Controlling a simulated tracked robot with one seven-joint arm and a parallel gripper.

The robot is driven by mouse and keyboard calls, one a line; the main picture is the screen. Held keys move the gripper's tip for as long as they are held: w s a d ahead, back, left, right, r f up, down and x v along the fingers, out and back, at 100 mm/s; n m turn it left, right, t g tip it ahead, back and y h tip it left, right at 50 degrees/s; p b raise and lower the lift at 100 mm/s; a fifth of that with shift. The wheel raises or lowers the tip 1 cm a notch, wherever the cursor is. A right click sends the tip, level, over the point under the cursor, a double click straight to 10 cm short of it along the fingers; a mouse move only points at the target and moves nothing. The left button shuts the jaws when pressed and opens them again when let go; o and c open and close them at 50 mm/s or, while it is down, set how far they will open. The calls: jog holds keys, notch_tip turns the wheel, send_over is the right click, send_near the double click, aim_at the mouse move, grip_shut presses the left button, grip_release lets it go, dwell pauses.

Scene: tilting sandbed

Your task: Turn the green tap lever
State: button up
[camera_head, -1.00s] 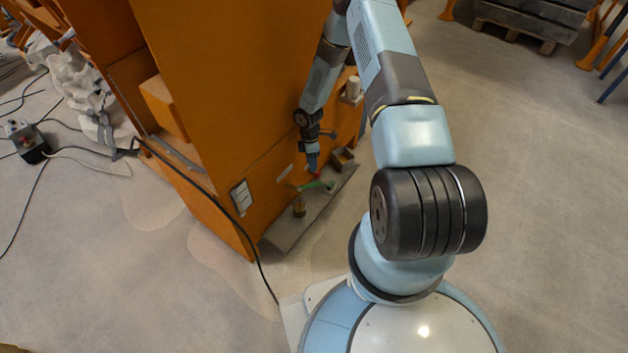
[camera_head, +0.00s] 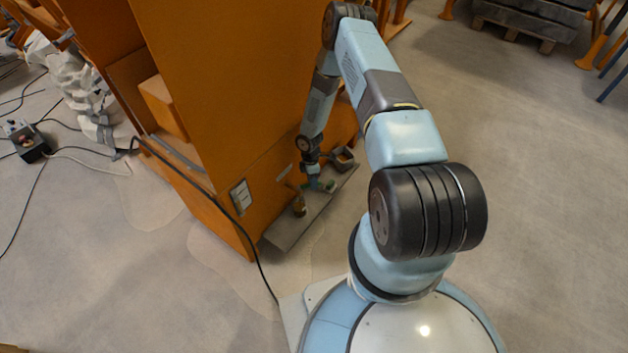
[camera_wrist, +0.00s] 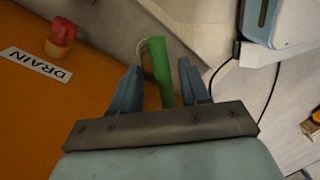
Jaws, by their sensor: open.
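The green tap lever (camera_wrist: 159,68) shows in the wrist view as a green bar running between the two blue fingers of my gripper (camera_wrist: 160,85). The fingers stand apart with a gap on both sides of the lever, and I cannot tell whether either one touches it. In the head view my gripper (camera_head: 312,181) is low by the orange cabinet's side, at the green lever (camera_head: 328,186), which it partly covers. The brass-coloured tap part (camera_head: 299,206) shows just below and left of it. The lever's mount is hidden.
A grey shelf (camera_head: 290,232) runs along the orange cabinet (camera_head: 225,90), with a small open box (camera_head: 343,158) on it. In the wrist view a red-topped fitting (camera_wrist: 60,38) sits by a DRAIN label (camera_wrist: 36,66). A black cable (camera_head: 215,206) hangs down the cabinet.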

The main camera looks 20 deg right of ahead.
grip_shut()
jog(key=shift+w, duration=0.1)
dwell(0.5)
